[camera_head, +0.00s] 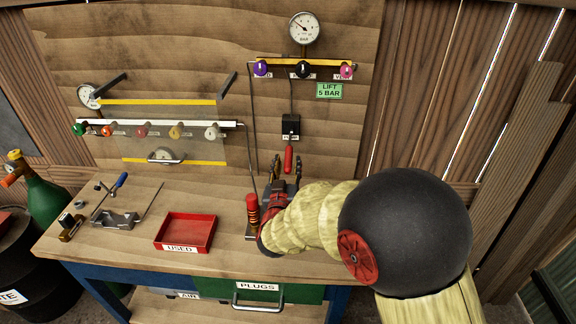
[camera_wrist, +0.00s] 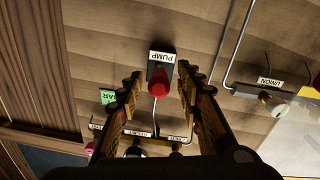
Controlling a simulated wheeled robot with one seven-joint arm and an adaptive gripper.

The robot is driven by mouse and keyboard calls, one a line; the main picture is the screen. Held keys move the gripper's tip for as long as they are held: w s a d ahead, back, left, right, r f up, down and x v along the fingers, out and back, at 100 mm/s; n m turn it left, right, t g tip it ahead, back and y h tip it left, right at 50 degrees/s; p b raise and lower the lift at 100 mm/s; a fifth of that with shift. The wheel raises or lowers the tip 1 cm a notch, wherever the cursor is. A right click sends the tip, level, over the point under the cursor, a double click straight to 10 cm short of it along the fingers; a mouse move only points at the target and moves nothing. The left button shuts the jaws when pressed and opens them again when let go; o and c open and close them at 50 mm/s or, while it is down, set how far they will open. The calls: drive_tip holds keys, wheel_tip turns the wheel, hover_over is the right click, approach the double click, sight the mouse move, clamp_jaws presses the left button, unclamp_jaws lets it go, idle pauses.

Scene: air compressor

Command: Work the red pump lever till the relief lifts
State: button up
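The red pump lever (camera_head: 289,159) hangs down from a black box (camera_head: 291,126) on the wooden back board. In the wrist view the red lever (camera_wrist: 159,82) shows its end towards me, below an upside-down PUMP label (camera_wrist: 162,57). My gripper (camera_head: 287,163) is open and points at the board. Its two fingers (camera_wrist: 160,76) stand either side of the lever in the wrist view, with a gap on each side; I cannot tell how far the tips are from it in depth. The round BAR gauge (camera_head: 304,28) is above, its reading too small to tell. A green sign (camera_head: 329,91) reads LIFT 5 BAR.
Purple (camera_head: 262,69), black (camera_head: 303,69) and pink (camera_head: 347,71) knobs sit on the shelf above the pump. A red-topped cylinder (camera_head: 252,208) stands close left of my wrist. A red USED tray (camera_head: 186,232) and a metal clamp-like tool (camera_head: 114,219) lie on the bench.

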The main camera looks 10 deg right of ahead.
drive_tip(key=shift+w+d, duration=0.3)
drive_tip(key=shift+w, duration=0.3)
drive_tip(key=c, duration=0.4)
clamp_jaws()
